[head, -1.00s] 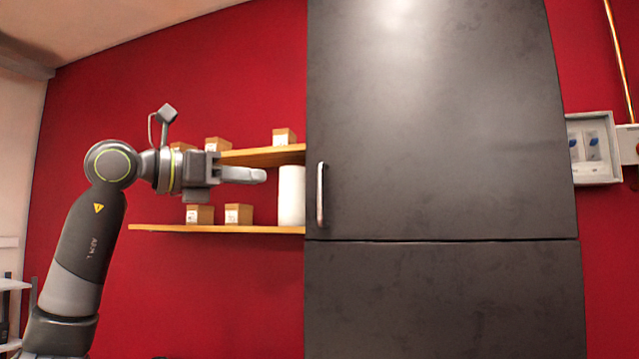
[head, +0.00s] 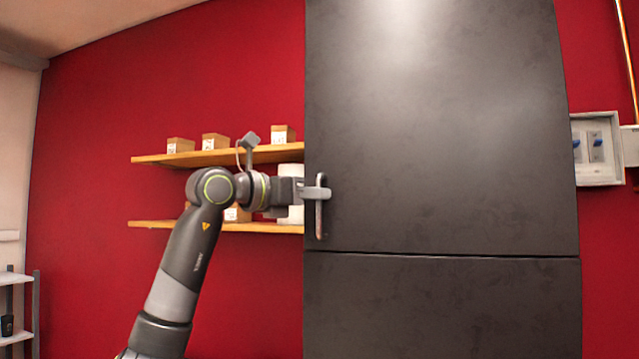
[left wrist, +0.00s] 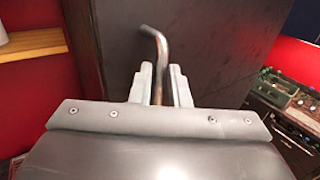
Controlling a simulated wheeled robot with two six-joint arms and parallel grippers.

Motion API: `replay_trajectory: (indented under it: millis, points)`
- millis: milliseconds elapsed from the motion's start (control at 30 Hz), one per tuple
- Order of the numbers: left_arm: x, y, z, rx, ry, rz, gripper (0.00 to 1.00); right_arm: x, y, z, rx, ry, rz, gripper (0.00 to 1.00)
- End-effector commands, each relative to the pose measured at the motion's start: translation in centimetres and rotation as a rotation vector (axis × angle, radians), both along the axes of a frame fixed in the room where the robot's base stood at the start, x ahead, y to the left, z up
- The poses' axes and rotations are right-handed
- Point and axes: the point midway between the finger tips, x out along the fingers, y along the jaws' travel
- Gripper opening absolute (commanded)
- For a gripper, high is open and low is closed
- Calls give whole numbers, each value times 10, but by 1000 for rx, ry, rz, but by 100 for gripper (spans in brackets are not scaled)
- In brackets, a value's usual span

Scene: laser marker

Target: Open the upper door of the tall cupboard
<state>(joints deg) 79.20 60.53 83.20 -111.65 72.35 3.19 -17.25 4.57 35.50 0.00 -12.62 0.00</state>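The tall dark grey cupboard (head: 450,130) fills the middle of the head view. Its upper door is closed, with a thin seam below it. A vertical metal bar handle (head: 319,222) is at the door's lower left edge. My left gripper (head: 316,192) is at the handle, its fingers across the bar. In the left wrist view the handle (left wrist: 158,60) runs down between the two fingers (left wrist: 160,88), which sit close together on either side of it. The lower end of the bar is hidden there by the gripper. My right gripper is not in view.
Two wooden shelves (head: 155,158) with small boxes and a white roll are on the red wall, left of the cupboard and behind my left arm.

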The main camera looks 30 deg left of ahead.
Motion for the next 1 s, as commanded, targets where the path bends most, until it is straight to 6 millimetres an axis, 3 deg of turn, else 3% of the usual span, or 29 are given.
replay_trajectory:
  millis: [200,467,600,1000]
  points:
    - [15,-6,0,-1,0,-1,16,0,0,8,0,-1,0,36]
    - [15,-6,-1,0,0,0,16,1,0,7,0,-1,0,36]
    - [15,-6,-1,0,0,0,0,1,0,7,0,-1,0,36]
    - [13,-6,0,1,-1,4,0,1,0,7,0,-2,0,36]
